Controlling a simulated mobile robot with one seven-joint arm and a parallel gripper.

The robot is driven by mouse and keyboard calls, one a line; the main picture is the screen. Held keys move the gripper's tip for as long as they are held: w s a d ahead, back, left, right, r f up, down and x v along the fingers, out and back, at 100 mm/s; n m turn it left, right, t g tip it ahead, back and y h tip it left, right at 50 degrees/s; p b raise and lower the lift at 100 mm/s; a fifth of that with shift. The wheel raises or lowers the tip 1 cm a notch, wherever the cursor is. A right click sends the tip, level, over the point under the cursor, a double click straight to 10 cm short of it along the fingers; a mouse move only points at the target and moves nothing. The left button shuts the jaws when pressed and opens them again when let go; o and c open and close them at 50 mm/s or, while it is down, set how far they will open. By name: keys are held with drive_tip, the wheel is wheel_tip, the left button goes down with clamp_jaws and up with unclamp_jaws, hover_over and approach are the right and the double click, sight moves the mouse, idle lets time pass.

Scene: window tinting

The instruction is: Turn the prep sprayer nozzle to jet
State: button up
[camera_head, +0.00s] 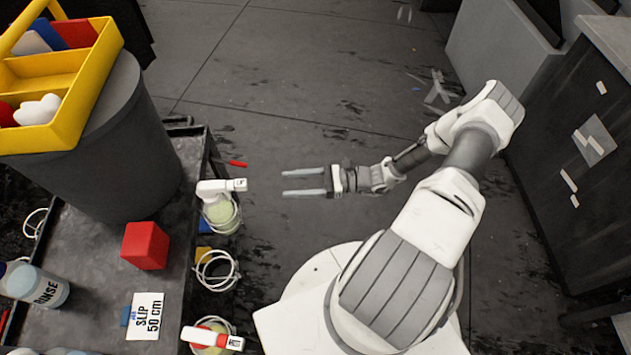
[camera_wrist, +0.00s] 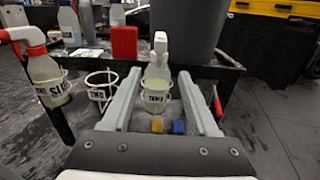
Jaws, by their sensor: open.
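A spray bottle with a white head (camera_head: 215,187) and pale yellow-green liquid hangs in a wire ring on the cart's right side. I take it for the prep sprayer; the label below it is too small to read surely. Its nozzle (camera_head: 240,184) points right, toward my gripper. In the wrist view the bottle (camera_wrist: 157,72) stands upright straight ahead, with the nozzle (camera_wrist: 160,37) facing me. My gripper (camera_head: 284,183) is open and empty, level in the picture with the nozzle and a short gap to its right. The nozzle's setting cannot be read.
An empty wire ring (camera_head: 216,270) and a red-and-white sprayer (camera_head: 212,338) hang along the same cart edge. The cart top (camera_head: 95,285) holds a red block (camera_head: 145,245), a rinse bottle (camera_head: 38,285) and a grey bin (camera_head: 130,160).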

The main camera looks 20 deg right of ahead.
drive_tip(key=v, duration=0.5)
drive_tip(key=shift+s+d, duration=0.15)
drive_tip(key=shift+d, duration=0.2)
drive_tip(key=s+a+r+n+h+p, duration=0.1)
drive_tip(key=s+r+n+h, duration=0.3)
drive_tip(key=r, duration=1.1)
drive_tip(key=s+a+r+n+h+p, duration=0.2)
drive_tip(key=s+a+r+n+h, duration=0.1)
drive_tip(key=r+n+h, duration=0.4)
drive_tip(key=s+a+r+n+h+p, duration=0.2)
drive_tip(key=s+r+n+h, duration=0.3)
drive_tip(key=r+n, duration=0.6)
wheel_tip(320, 180, up, 12)
drive_tip(key=shift+f+g+h, duration=0.2)
drive_tip(key=shift+g+h, duration=0.1)
drive_tip(key=shift+h, duration=0.2)
drive_tip(key=shift+a, duration=0.15)
